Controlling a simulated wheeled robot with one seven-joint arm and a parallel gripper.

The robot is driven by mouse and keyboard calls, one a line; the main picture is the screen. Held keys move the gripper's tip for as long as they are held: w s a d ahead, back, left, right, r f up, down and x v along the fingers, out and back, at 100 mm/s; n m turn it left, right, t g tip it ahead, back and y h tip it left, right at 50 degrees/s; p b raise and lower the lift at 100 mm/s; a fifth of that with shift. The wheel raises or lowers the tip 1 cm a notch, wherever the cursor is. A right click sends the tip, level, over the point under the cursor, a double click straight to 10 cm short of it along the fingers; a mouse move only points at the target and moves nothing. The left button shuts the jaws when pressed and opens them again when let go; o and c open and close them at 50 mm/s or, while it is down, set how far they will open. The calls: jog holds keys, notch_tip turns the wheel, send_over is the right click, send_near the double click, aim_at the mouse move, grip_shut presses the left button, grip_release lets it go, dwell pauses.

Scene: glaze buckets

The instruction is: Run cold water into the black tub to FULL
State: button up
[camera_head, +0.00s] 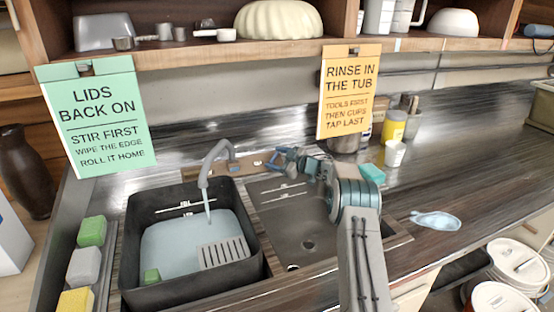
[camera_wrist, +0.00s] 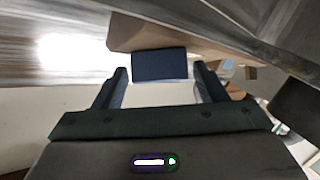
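The black tub (camera_head: 135,265) stands at the left of the sink. A thin stream from the grey tap (camera_head: 213,165) runs into it. Pale blue water (camera_head: 170,245) lies in it, its surface below the white mark line (camera_head: 185,206) on the back wall. A slotted grey plate (camera_head: 222,253) and a green block (camera_head: 152,275) show in the tub. My gripper (camera_head: 277,160) is right of the tap, over the back ledge. In the wrist view my gripper (camera_wrist: 160,78) is open, with a dark blue block (camera_wrist: 160,65) beyond and between its fingertips; contact is unclear.
A dark basin (camera_head: 285,225) with marks and a drain is right of the tub. Sponges (camera_head: 84,265) line a tray at left. Two signs (camera_head: 97,115) (camera_head: 350,90) hang from the shelf. A yellow container (camera_head: 394,124) and white cup (camera_head: 395,153) stand behind. The right counter is mostly clear.

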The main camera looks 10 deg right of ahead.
jog(key=shift+o, duration=0.3)
jog(key=b+v, duration=0.2)
jog(key=v, duration=1.1)
jog(key=shift+s+d+r, duration=0.15)
jog(key=shift+s+d, duration=0.15)
dwell(6.1)
